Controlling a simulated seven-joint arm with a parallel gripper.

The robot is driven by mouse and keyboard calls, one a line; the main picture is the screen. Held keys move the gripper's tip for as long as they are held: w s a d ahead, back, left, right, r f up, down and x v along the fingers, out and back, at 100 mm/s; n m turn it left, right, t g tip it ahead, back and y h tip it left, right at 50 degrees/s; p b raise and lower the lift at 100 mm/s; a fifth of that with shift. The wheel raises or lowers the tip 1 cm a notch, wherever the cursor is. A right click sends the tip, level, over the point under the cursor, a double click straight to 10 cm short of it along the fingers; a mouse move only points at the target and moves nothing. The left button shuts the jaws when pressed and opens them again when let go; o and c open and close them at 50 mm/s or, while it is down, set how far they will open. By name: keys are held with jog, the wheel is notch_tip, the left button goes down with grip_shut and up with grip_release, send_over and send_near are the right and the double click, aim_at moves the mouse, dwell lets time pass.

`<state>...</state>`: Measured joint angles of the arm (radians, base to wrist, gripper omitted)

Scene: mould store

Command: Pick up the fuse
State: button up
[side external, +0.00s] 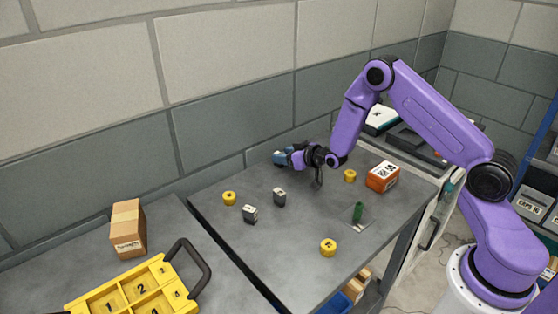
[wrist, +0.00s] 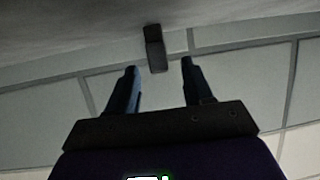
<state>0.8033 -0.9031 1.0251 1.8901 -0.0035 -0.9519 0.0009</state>
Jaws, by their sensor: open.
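My gripper (side external: 279,158) is held above the back of the grey table near the wall, its bluish fingers pointing left. In the wrist view the fingers (wrist: 160,66) are apart with nothing gripped. A dark upright block (wrist: 154,46) shows upside down beyond and between the fingertips. Two small dark blocks with pale faces, one (side external: 279,197) and another (side external: 250,214), stand on the table in front of the gripper. A green cylinder (side external: 357,212) stands farther right. I cannot tell which of these is the fuse.
Yellow round pieces lie at left (side external: 229,198), back right (side external: 350,175) and front (side external: 328,247). An orange box (side external: 383,176) sits at the right. A yellow numbered tray (side external: 125,293) and a cardboard box (side external: 128,228) stand on the left bench. The wall runs close behind the table.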

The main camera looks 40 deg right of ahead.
jog(key=shift+w+f, duration=0.15)
jog(key=shift+w, duration=0.15)
grip_shut()
